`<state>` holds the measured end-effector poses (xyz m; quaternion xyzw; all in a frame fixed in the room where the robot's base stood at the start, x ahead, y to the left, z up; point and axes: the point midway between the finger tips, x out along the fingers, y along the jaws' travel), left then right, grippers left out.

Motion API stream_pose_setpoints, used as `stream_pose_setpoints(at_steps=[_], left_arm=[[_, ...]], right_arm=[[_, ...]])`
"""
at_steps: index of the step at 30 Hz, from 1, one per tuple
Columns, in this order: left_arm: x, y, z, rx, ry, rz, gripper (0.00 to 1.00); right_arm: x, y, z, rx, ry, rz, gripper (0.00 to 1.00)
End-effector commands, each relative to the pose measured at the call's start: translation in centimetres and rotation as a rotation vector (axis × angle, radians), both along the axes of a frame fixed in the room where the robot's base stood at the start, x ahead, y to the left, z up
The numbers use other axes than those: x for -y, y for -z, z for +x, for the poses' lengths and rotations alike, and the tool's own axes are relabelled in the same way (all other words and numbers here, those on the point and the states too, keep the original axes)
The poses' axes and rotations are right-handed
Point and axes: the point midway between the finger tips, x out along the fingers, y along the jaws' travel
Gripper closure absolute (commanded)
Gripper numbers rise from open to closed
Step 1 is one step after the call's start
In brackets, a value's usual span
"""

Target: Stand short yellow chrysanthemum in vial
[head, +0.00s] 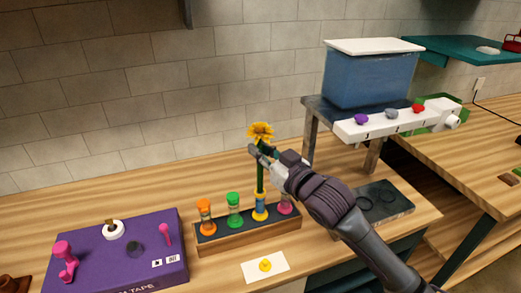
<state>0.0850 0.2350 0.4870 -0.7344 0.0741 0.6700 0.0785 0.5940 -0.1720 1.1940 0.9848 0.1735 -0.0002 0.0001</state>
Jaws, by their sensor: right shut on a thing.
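A yellow chrysanthemum (261,132) stands upright with its green stem over the yellow vial (260,208) in the wooden rack. My right gripper (262,155) comes in from the lower right and is shut on the stem just below the bloom. The stem's lower end meets the mouth of the yellow vial; how deep it sits inside I cannot tell. My left gripper is not in view.
The wooden rack (249,235) also holds orange (206,217), green (234,211) and pink (286,207) vials. A card with a yellow marking (280,268) lies in front. A purple box (80,262) is at left. A blue bin (370,78) stands on a raised shelf at right.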

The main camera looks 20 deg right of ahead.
Motion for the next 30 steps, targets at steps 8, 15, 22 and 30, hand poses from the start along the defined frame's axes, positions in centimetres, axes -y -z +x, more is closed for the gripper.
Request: stream_pose_setpoints(at_steps=[8,15,22,30], left_arm=[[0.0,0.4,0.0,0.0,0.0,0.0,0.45],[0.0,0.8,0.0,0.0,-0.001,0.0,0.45],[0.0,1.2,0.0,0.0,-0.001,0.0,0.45],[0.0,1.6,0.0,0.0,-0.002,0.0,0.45]], right_arm=[[0.0,0.7,0.0,0.0,0.0,0.0,1.0],[0.0,1.3,0.0,0.0,0.0,0.0,1.0],[0.0,1.9,0.0,0.001,0.0,0.0,1.0],[0.0,2.5,0.0,0.0,0.0,0.0,1.0]])
